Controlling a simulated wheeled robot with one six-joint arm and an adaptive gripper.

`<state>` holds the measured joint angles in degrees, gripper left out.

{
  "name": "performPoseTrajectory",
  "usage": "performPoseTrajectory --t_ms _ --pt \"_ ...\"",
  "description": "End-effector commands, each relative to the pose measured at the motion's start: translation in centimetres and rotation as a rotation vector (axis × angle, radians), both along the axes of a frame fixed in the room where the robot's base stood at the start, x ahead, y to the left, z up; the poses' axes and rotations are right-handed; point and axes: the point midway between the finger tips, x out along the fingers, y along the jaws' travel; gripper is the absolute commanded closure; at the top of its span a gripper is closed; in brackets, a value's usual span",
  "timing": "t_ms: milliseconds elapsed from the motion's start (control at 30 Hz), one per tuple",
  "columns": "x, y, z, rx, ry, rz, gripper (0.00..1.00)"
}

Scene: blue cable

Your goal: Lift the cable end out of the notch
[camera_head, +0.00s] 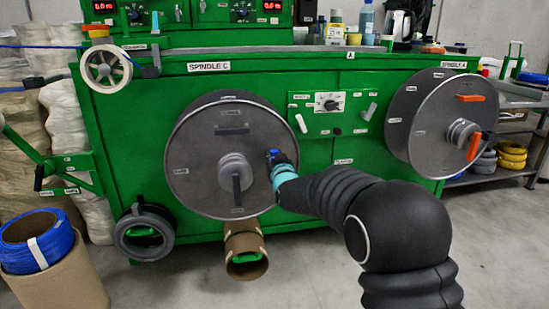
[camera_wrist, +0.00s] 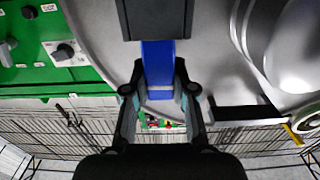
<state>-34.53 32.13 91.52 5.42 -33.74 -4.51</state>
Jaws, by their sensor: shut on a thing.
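The spindle C disc (camera_head: 205,150) is a large grey reel flange on the front of the green machine. The blue cable end (camera_wrist: 158,62) shows in the wrist view as a flat blue strip running from a dark block (camera_wrist: 157,18) at the top down between my fingers. In the head view a small blue piece (camera_head: 271,154) shows at the disc's right side. My gripper (camera_wrist: 160,82) is shut on the cable end, close to the disc face; it also shows in the head view (camera_head: 277,165). The notch itself is not clearly visible, and I cannot tell whether the cable is still in it.
A switch panel (camera_head: 330,112) and the spindle A reel (camera_head: 436,118) stand to the right. The disc's hub (camera_head: 236,170) and dark handles stick out near my gripper. A blue cable coil (camera_head: 38,243) sits on a cardboard drum at the lower left.

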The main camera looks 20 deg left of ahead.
Motion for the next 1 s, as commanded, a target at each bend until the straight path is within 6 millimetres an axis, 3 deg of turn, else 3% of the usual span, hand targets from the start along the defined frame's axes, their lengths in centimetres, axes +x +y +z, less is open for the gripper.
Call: performPoseTrajectory --t_ms 1000 --pt "0.0 0.0 3.5 0.001 -0.002 0.0 1.0"
